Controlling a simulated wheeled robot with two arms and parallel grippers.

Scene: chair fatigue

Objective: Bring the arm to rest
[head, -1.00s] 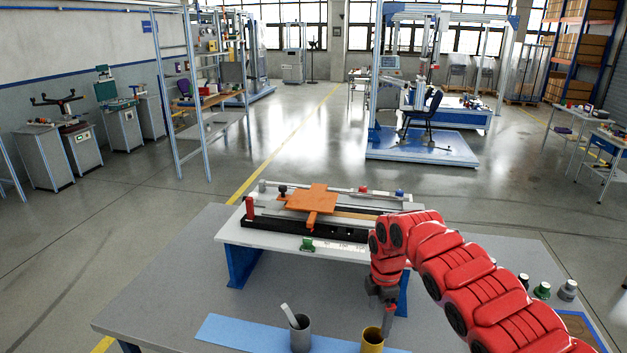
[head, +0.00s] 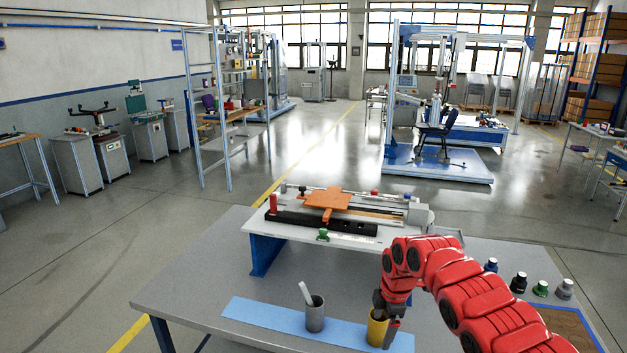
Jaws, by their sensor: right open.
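My right arm, red and segmented, comes in from the lower right. Its gripper (head: 388,322) points down at the yellow cup (head: 376,328) near the front of the grey table (head: 190,272). The gripper is open and covers part of the cup's right side. I cannot tell whether it touches the cup. My left gripper is not in view.
A grey cup (head: 315,317) holding a light stick stands left of the yellow cup on a blue strip (head: 262,314). Behind is a raised fixture with an orange plate (head: 327,204). Several small bottles (head: 519,282) stand at the right. The table's left part is clear.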

